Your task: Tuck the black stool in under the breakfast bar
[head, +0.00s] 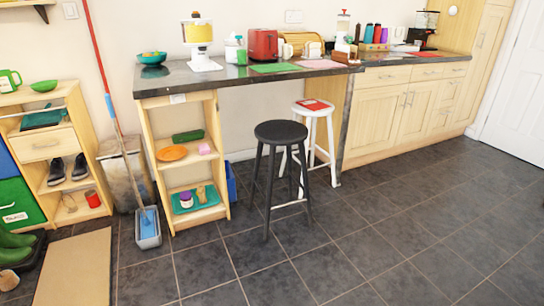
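The black stool (281,132) stands upright on the tiled floor in front of the breakfast bar. Its round seat lies below the level of the bar's dark worktop (225,78), and its legs stand out on the near side of the bar. A white stool (322,110) with a red item on its seat stands behind it to the right, close in by the bar's end panel. The black stool partly hides the white stool's legs. Neither of my grippers shows in the head view.
An open shelf unit (144,140) holds up the bar's left end. A mop (113,110) in a grey bucket (148,228) stands left of it, beside a bin (125,172). A mat (75,270) lies at front left. The floor in front and to the right is clear.

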